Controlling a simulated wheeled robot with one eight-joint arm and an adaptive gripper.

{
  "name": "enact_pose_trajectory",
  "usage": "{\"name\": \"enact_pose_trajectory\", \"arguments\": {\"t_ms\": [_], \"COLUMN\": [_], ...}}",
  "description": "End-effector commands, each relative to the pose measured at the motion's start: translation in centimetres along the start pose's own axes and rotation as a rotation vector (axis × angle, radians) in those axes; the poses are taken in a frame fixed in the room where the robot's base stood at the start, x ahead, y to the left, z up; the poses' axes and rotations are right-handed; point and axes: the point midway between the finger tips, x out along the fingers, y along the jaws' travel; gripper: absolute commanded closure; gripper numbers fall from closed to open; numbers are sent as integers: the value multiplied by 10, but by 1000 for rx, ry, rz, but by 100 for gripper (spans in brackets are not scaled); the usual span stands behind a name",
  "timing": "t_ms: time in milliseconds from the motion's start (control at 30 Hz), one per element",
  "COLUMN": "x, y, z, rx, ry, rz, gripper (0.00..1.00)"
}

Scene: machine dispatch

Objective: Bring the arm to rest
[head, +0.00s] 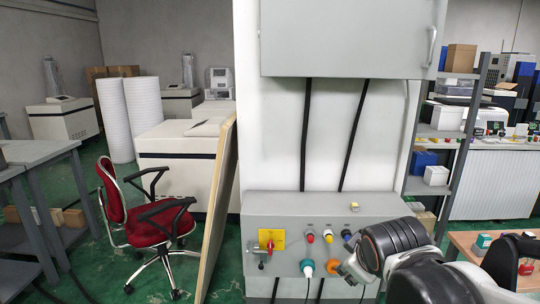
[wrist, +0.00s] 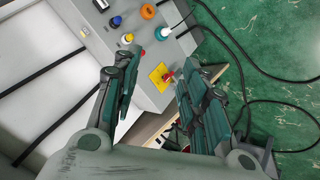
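My gripper (wrist: 160,68) is open in the wrist view, with its two dark fingers spread and nothing between them. Past the fingertips is a grey control box with a yellow switch plate (wrist: 160,78) and a small red handle on it. In the head view the control box (head: 288,205) is on the white column, with the yellow switch plate (head: 279,237) at its left. My arm reaches in from the lower right of the head view; I cannot make out the gripper's fingers there.
A teal plug (head: 307,268) and an orange ring (head: 333,267) are at the box's lower edge, with cables hanging. A red chair (head: 140,222) and a leaning board (head: 218,190) stand left. A wooden table (head: 466,242) with small items and a shelf (head: 447,140) stand right.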

Motion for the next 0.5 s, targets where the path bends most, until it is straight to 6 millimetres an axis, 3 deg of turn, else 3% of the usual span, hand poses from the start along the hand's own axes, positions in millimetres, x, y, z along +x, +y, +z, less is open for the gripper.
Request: {"name": "enact_pose_trajectory", "arguments": {"t_ms": [200, 500], "x": [-43, -72], "y": [-26, -58], "z": [49, 90], "rx": [347, 683], "ry": [-25, -58], "rz": [-53, -104], "gripper": [61, 61]}}
